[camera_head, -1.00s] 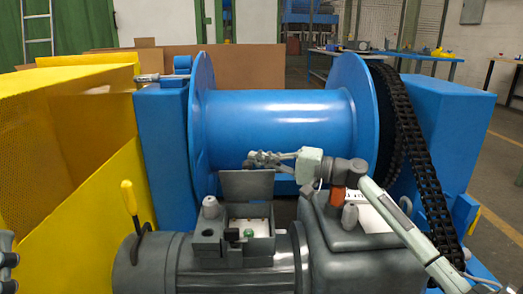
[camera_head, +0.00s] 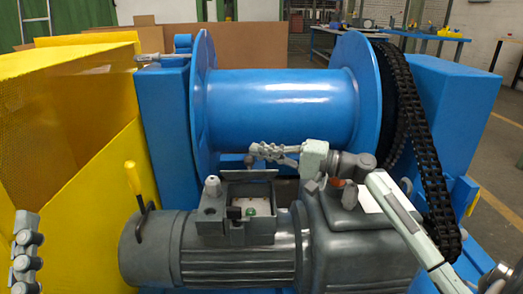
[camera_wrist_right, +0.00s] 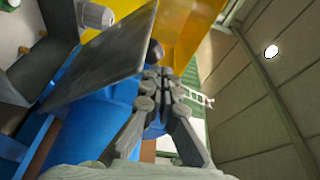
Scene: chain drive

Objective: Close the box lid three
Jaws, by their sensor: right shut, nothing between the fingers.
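The grey box (camera_head: 208,227) on top of the motor is open, with a pale inside and a green spot showing. Its flat grey lid (camera_head: 249,176) stands raised along the box's rear edge. My right gripper (camera_head: 257,150) is shut and empty, just behind and above the lid. In the right wrist view, the lid (camera_wrist_right: 105,55) is a large tilted plate beside the closed fingertips (camera_wrist_right: 163,76); I cannot tell whether they touch. My left gripper (camera_head: 25,240) shows only partly at the left edge, apart from the box, its opening unclear.
A blue drum (camera_head: 280,105) stands close behind the lid, with a black chain (camera_head: 425,150) on its right. A grey housing (camera_head: 335,215) lies under my right arm. Yellow panels (camera_head: 80,200) fill the left.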

